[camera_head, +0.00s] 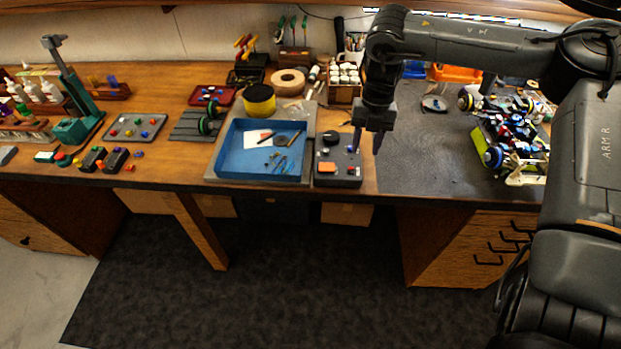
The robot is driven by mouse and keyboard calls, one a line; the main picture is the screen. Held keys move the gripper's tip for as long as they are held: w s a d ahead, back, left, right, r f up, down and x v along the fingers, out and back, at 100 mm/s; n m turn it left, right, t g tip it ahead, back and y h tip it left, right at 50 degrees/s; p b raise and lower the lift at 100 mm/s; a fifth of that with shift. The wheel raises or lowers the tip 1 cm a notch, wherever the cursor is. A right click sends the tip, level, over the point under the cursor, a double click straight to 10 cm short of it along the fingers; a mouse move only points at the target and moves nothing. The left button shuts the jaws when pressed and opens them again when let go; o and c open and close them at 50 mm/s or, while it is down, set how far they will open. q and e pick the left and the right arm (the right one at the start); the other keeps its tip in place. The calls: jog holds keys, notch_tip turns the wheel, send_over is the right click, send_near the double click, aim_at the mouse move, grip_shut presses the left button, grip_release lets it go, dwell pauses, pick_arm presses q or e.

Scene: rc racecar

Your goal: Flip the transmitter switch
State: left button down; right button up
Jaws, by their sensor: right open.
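The transmitter looks like a dark grey box (338,172) near the front edge of the bench, with an orange block, a round black knob and small controls on top. The switch itself is too small to make out for sure. My right gripper (366,143) points down over the right side of the box, its two fingers apart and empty. One finger is by the box's right side, near a small blue-tipped part; I cannot tell whether it touches. My left gripper is not in view.
A blue tray (232,152) with small tools stands just left of the box. A dark mat (430,165) lies to the right, mostly clear. The partly built racecar (508,130) sits at the far right of the mat. A parts organiser (343,82) stands behind.

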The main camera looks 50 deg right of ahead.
aim_at(351, 173)
jog(key=shift+n+h, duration=0.4)
jog(key=shift+h, duration=0.4)
jog(key=f, duration=0.3)
jog(key=w+f+b, duration=0.1)
jog(key=f, duration=0.2)
jog(key=w+f+b, duration=0.1)
jog(key=f, duration=0.2)
jog(key=shift+w+a+f, duration=0.1)
jog(key=shift+a+f, duration=0.25)
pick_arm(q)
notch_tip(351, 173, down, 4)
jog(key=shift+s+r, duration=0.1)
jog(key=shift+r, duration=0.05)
pick_arm(e)
grip_shut()
